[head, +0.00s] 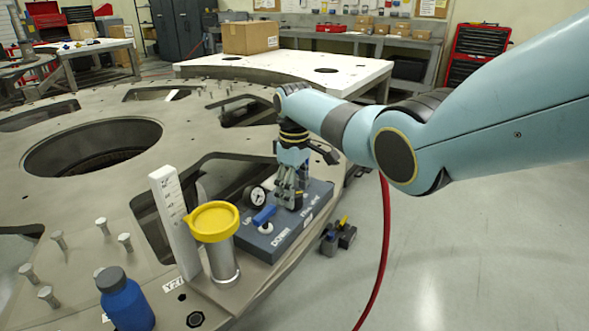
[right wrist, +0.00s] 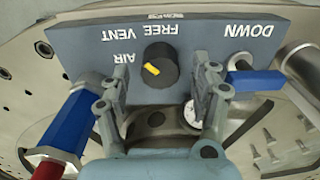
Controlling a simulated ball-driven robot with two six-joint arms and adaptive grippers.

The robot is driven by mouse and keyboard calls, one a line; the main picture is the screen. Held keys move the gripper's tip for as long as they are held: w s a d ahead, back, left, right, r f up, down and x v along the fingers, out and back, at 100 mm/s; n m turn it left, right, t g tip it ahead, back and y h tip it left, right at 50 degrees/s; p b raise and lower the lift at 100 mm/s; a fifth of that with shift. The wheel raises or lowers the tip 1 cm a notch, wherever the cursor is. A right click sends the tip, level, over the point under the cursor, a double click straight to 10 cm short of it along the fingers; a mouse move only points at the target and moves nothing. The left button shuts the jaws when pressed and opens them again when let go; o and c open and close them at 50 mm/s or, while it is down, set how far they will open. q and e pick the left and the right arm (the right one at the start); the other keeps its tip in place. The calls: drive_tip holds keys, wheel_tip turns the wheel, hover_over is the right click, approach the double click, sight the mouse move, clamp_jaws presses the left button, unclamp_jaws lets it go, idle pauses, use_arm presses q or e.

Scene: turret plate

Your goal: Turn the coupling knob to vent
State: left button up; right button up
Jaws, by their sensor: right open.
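The coupling knob (right wrist: 164,70) is round and black with a yellow pointer mark. It sits on the grey-blue panel (right wrist: 75,42) among the words AIR, FREE and VENT, which read upside down. The mark lies on the picture-left half of the knob's face, toward the AIR side; its exact setting is hard to tell. My right gripper (right wrist: 158,85) is open, its fingers on either side of the knob with visible gaps. In the head view, my right gripper (head: 291,195) points down over the panel (head: 262,242) and hides the knob. My left gripper is out of view.
A blue lever (head: 264,215) and a gauge (head: 256,196) sit beside the gripper on the panel. A yellow-topped cylinder (head: 215,222), white scale post (head: 174,220) and blue bottle (head: 126,302) stand nearby. A red hose (head: 381,255) hangs at right; a blue fitting (right wrist: 75,125) flanks the left finger.

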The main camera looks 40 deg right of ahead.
wheel_tip(320, 180, up, 10)
drive_tip(key=shift+r, duration=0.2)
drive_tip(key=shift+s+f, duration=0.1)
drive_tip(key=shift+f, duration=0.05)
idle(0.4)
drive_tip(key=s+a+f+g+b, duration=0.1)
drive_tip(key=s+f+g+b, duration=0.15)
drive_tip(key=s+f, duration=0.85)
drive_tip(key=s+a+f+g+b, duration=0.1)
drive_tip(key=s+f+b, duration=0.2)
drive_tip(key=s+f, duration=0.8)
drive_tip(key=s+a+f+g+b, duration=0.1)
drive_tip(key=s+f+g+b, duration=0.35)
drive_tip(key=f, duration=1.15)
drive_tip(key=s+a+f+m+t+b, duration=0.1)
drive_tip(key=s+f+t+b, duration=0.1)
drive_tip(key=s+f, duration=0.75)
drive_tip(key=s+f+m+t+b, duration=0.1)
drive_tip(key=s+f, duration=0.5)
drive_tip(key=s, duration=0.7)
drive_tip(key=s+a+f+m+t+b, duration=0.1)
drive_tip(key=s+f+t+b, duration=0.1)
drive_tip(key=s+f, duration=0.8)
drive_tip(key=w+t, duration=0.1)
drive_tip(key=w+r+t, duration=0.1)
drive_tip(key=w+m+t, duration=0.1)
drive_tip(key=shift+w+r+t+h, duration=0.25)
drive_tip(key=shift+r+t+h, duration=0.05)
drive_tip(key=shift+t+h, duration=0.1)
